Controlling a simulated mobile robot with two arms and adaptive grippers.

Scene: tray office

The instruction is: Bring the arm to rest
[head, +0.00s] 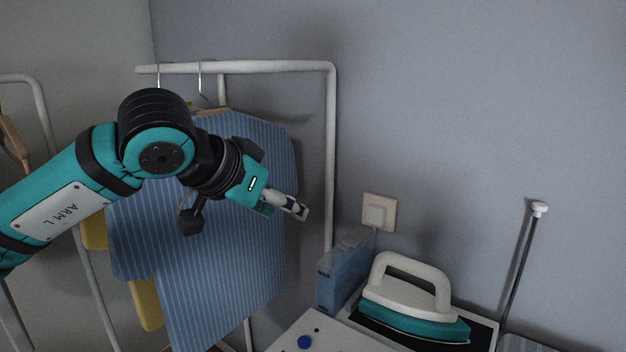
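My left arm (75,190), teal and black with an "ARM L" plate, comes in from the left and reaches across the middle of the view. Its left gripper (297,209) points right and slightly down, in front of a hanging blue striped shirt (215,270). The fingers are seen nearly edge-on, so the gap between them is unclear. No held object shows at the tips. My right arm and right gripper are out of view.
The shirt hangs on a white rail (280,66) behind the arm. To the lower right are a teal and white iron (415,318), a blue box (345,272), a wall socket (379,212) and a thin upright rod (522,255). The upper right is bare wall.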

